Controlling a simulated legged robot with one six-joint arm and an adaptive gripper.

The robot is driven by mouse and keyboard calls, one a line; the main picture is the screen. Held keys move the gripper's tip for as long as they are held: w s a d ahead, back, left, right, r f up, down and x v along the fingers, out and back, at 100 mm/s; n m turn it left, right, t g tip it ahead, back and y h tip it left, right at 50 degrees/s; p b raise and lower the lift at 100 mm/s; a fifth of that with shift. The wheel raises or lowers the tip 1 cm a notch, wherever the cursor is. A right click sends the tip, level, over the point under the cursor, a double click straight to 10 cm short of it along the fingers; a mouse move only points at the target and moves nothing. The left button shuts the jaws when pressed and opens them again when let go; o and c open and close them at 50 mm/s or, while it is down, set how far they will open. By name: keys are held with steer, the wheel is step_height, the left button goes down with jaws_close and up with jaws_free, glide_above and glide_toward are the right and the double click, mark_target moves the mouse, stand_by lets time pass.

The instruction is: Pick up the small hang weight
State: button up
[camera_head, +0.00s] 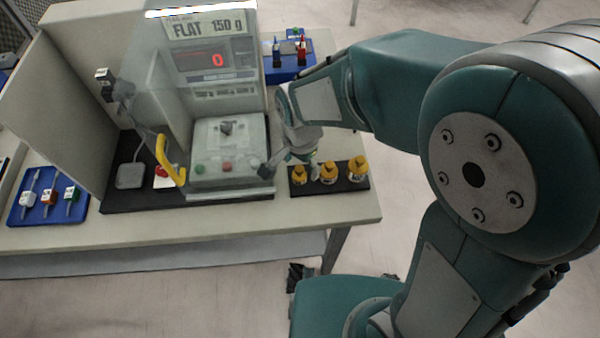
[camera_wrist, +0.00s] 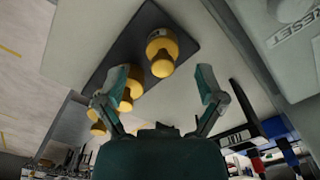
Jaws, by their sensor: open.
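Three yellow hang weights stand in a row on a dark tray (camera_head: 315,188) in the head view: a left one (camera_head: 299,176), a middle one (camera_head: 328,173) and a right one (camera_head: 358,168). I cannot tell for sure which is the small one. My gripper (camera_wrist: 168,82) is open and empty, with its fingers spread. In the wrist view the nearest weight (camera_wrist: 162,52) lies ahead, between the finger directions and apart from them. The left finger partly covers the second weight (camera_wrist: 127,96); a third (camera_wrist: 98,127) is farther off.
A test machine (camera_head: 231,150) with a red display reading 0 stands left of the weights, close to my gripper. A yellow curved handle (camera_head: 168,160) is in front of it. Blue trays sit at the left (camera_head: 48,211) and at the back (camera_head: 283,71).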

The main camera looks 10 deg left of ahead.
mark_target(300, 167)
steer(key=f, duration=0.3)
steer(key=shift+w+a+f, duration=0.1)
steer(key=shift+a+f, duration=0.1)
steer(key=shift+f, duration=0.2)
steer(key=shift+d, duration=0.1)
jaws_close()
step_height(300, 167, up, 28)
stand_by(0.7)
